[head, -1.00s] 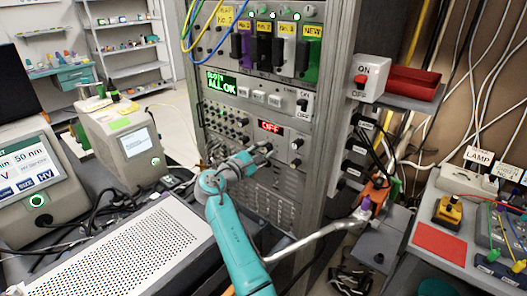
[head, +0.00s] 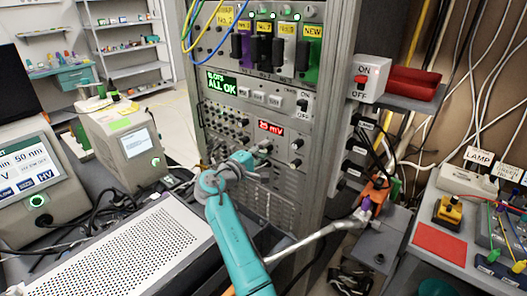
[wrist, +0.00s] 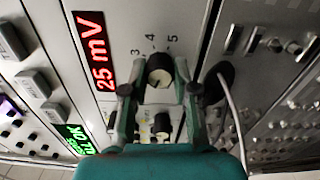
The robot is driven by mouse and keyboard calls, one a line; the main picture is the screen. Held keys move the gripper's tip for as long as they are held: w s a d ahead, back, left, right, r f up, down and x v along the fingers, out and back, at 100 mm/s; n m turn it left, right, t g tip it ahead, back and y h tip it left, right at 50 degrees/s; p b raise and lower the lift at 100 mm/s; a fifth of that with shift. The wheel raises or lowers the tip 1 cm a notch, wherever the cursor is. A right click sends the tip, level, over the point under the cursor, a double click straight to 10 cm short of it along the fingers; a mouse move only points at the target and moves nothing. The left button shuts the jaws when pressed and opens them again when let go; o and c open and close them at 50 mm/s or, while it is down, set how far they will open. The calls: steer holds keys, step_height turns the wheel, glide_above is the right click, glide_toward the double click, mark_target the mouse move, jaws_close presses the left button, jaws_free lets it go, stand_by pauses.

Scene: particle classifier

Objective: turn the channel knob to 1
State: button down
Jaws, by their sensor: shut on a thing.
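A black knob (wrist: 160,68) with the numbers 3, 4 and 5 beside it is on the rack panel in the wrist view, next to a red display (wrist: 92,50) reading 25 mV. My gripper (wrist: 159,89) is at this numbered knob, one finger on each side, and is shut on it. Where the knob points is not clear, and 1 does not show. A second dark knob (wrist: 162,124) appears lower, between the fingers. In the head view my gripper (head: 262,150) is against the panel just below the red display (head: 271,128).
Two more knobs (head: 296,153) are to the right of my gripper. A perforated grey box (head: 130,245) is in front of the rack. A cable hangs beside a finger in the wrist view (wrist: 232,105).

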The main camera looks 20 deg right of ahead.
steer(key=shift+f, duration=0.1)
stand_by(0.4)
steer(key=c, duration=0.9)
jaws_free()
steer(key=v, duration=1.2)
